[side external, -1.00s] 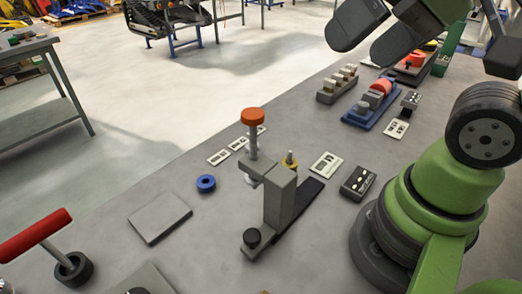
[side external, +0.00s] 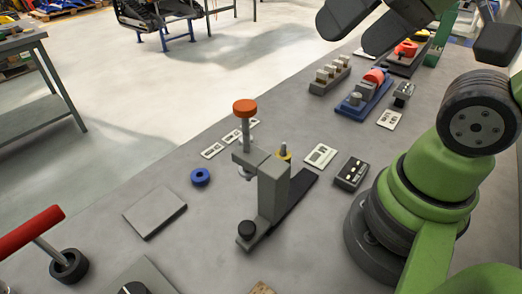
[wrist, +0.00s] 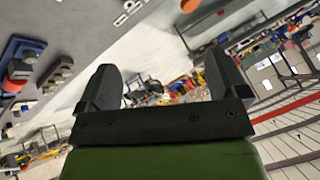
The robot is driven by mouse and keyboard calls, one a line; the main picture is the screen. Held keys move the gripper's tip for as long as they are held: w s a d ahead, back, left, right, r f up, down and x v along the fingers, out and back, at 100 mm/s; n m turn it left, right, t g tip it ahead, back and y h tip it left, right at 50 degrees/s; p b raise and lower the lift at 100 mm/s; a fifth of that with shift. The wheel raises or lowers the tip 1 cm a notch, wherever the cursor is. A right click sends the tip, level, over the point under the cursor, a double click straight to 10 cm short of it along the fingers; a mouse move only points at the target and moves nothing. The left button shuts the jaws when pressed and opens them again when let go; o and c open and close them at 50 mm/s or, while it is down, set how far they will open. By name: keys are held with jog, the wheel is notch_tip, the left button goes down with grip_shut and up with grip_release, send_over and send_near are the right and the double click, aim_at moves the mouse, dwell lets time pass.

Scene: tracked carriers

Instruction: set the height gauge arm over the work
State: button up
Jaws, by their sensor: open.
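A grey stand, which looks like the height gauge (side external: 273,192), is upright on the bench in the middle of the side view. Its short horizontal arm (side external: 250,158) points left and carries a vertical spindle with an orange knob (side external: 245,106). A yellow-collared pin (side external: 283,151) is beside the column. I cannot tell which piece is the work. A blue ring (side external: 200,177) and a flat grey plate (side external: 154,212) lie left of the stand, apart from it. My gripper (wrist: 162,68) shows in the wrist view with its fingers apart and nothing between them, away from the stand.
A dark box (side external: 351,173) and a white card (side external: 320,155) lie right of the stand. A blue carrier (side external: 363,100) and a grey carrier (side external: 329,80) stand farther back. A red-handled tool (side external: 32,233) is at front left. Bare bench surrounds the grey plate.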

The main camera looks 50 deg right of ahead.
jog(key=shift+w+a+r, duration=0.1)
jog(key=shift+w, duration=0.1)
jog(key=c, duration=0.6)
jog(key=w+a+n+g, duration=0.4)
jog(key=w+n, duration=0.1)
jog(key=shift+w+a, duration=0.2)
jog(key=shift+w, duration=0.1)
jog(key=shift+c, duration=0.3)
jog(key=n+g+h, duration=0.5)
jog(key=n+g, duration=0.1)
jog(key=n, duration=0.2)
send_over(245, 227)
jog(key=w+a, duration=0.3)
notch_tip(245, 227, down, 18)
jog(key=x, duration=1)
jog(key=shift+s+d+r, duration=0.15)
jog(key=shift+s, duration=0.05)
